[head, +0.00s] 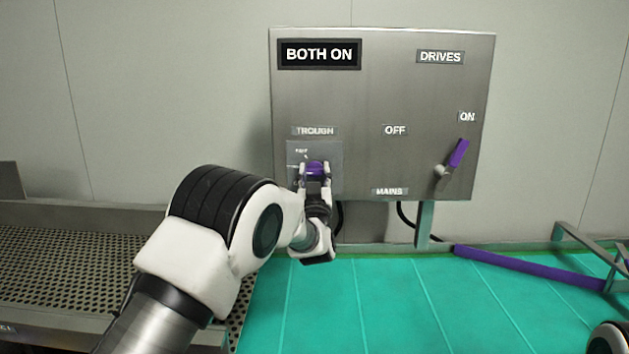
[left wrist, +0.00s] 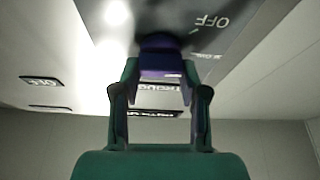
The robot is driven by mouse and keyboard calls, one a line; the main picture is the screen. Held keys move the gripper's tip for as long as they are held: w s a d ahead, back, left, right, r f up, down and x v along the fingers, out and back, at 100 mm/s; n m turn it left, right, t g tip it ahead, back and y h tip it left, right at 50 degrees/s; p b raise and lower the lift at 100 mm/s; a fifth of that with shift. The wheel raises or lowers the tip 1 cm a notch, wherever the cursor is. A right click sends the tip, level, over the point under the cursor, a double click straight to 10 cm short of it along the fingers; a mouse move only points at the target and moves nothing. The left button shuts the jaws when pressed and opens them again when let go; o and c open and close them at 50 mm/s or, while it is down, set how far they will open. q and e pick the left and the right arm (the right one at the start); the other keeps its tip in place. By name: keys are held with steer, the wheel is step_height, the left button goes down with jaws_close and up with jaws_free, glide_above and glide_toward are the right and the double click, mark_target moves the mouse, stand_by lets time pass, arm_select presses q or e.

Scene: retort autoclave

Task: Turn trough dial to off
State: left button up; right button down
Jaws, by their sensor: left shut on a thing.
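The purple trough dial (head: 314,168) is on a small plate (head: 328,153) under the TROUGH label (head: 314,131), at the lower left of the steel panel. My left gripper (head: 315,173) is shut on the dial, with a finger on each side. In the left wrist view the purple dial (left wrist: 160,58) sits between the fingertips, against the plate, and an OFF mark (left wrist: 212,20) shows beside it. I cannot tell which mark the dial points at. The right gripper is not in view.
The panel's display (head: 319,54) reads BOTH ON. A purple-handled mains lever (head: 457,153) at the right tilts up toward ON. A perforated metal bench (head: 70,235) is at left. A purple bar (head: 530,267) lies low at right above the green floor (head: 400,300).

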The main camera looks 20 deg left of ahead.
arm_select(q)
steer(key=n+b, duration=0.1)
steer(key=n+g+y+b, duration=0.1)
steer(key=n+b, duration=0.1)
steer(key=n+y+b, duration=0.1)
steer(key=n, duration=0.1)
steer(key=shift+f, duration=0.35)
steer(key=n+g+y+b, duration=0.1)
steer(key=n+b, duration=0.1)
steer(key=n, duration=0.1)
steer(key=shift+r+y, duration=0.15)
steer(key=shift+y, duration=0.15)
steer(key=shift+r+n+g+y+b, duration=0.15)
steer(key=shift+n+g+y+b, duration=0.5)
steer(key=shift+n, duration=1.15)
